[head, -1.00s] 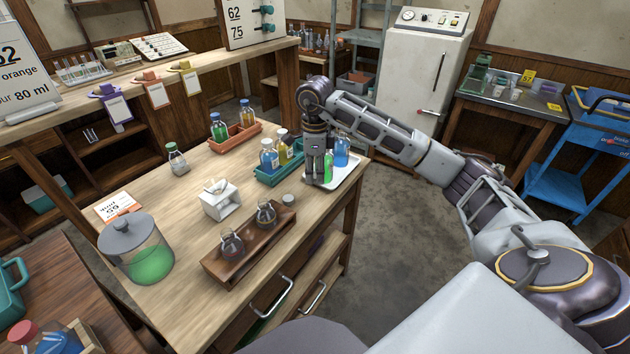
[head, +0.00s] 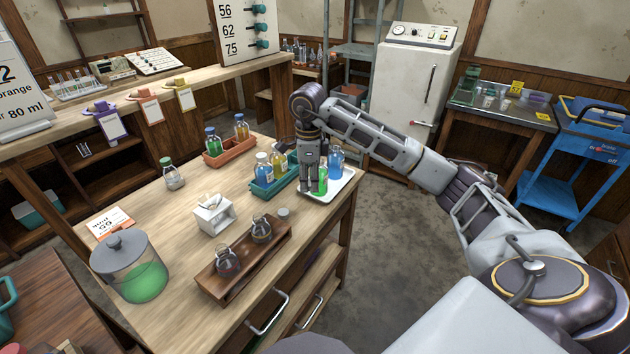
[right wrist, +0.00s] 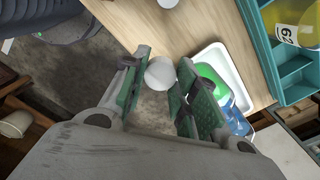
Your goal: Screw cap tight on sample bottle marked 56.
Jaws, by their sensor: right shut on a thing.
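My right gripper (head: 310,187) points down over the front right of the wooden table, at the white tray (head: 343,184). In the right wrist view its green-padded fingers (right wrist: 160,90) are shut on a white round cap (right wrist: 160,73). A bottle of green liquid (head: 322,182) stands on the tray close beside the fingers; it also shows partly behind a finger in the wrist view (right wrist: 208,73). I cannot tell whether the held cap touches it. A bottle of blue liquid (head: 336,164) stands behind it. No 56 is readable on any bottle. My left gripper is out of view.
A teal rack (head: 264,190) with bottles stands just left of the tray. A second white cap (head: 284,213) lies on the table near a wooden flask holder (head: 230,283). A white tissue box (head: 213,216) and a lidded jar (head: 130,272) stand further left.

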